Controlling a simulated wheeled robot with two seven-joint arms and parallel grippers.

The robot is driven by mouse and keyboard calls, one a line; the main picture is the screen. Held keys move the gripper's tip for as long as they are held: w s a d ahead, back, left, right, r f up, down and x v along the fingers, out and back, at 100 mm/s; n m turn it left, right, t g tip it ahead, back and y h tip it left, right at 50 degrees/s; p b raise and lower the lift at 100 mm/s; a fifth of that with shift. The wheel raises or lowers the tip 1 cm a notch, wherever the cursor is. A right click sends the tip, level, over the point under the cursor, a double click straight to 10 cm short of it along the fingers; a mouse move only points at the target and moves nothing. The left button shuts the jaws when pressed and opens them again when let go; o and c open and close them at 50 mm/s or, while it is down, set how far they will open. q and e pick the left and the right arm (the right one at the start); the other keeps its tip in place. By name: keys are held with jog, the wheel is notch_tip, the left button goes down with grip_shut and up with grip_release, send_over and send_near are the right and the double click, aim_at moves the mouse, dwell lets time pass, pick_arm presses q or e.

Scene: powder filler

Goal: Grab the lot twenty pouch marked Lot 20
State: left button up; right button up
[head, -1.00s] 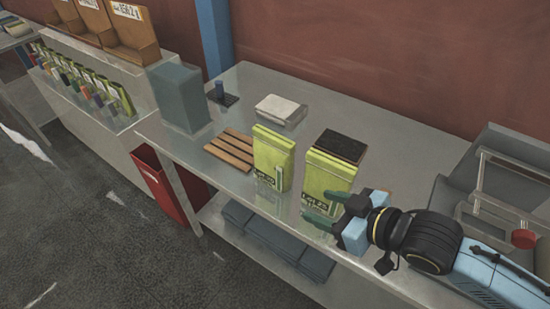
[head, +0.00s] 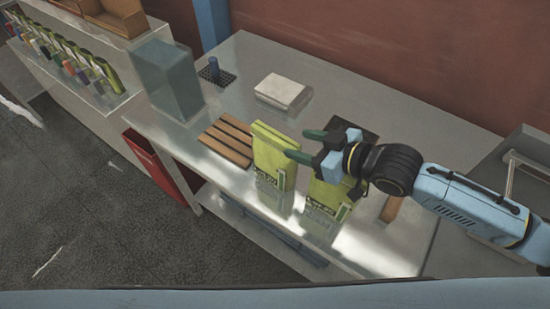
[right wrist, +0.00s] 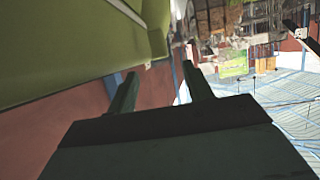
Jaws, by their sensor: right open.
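Two yellow-green pouches stand upright on the metal table. The left pouch (head: 273,157) is beside the wooden slats; the right pouch (head: 329,193) is partly hidden by my right gripper. Both have dark labels low on the front; the left one looks like Lot 20, but the print is too small to be sure. My right gripper (head: 301,145) is open and empty, its green fingers pointing left at the left pouch's upper right edge. I cannot tell whether they touch it. In the right wrist view a green pouch surface (right wrist: 70,45) fills the upper left, beside the fingers (right wrist: 160,88).
A wooden slatted rack (head: 227,140), a grey translucent box (head: 163,78), a white block (head: 283,91) and a blue peg on a dark grid (head: 214,70) are on the table. A dark pad (head: 360,135) lies behind the right pouch. A red bin (head: 155,164) stands below left.

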aim_at(282, 139)
jog(key=shift+w+a+f, duration=0.2)
jog(key=shift+w+a, duration=0.15)
jog(key=shift+a, duration=0.05)
jog(key=x, duration=0.3)
jog(key=shift+w+a+f, duration=0.15)
jog(key=shift+w+a, duration=0.1)
jog(key=shift+w+a+f, duration=0.15)
jog(key=shift+w+a, duration=0.05)
jog(key=shift+a, duration=0.05)
pick_arm(q)
jog(key=shift+w+d+r, duration=0.1)
jog(key=shift+w+r, duration=0.05)
jog(key=shift+w, duration=0.45)
jog(key=shift+w+r, duration=0.15)
jog(key=shift+w, duration=0.45)
pick_arm(e)
grip_shut()
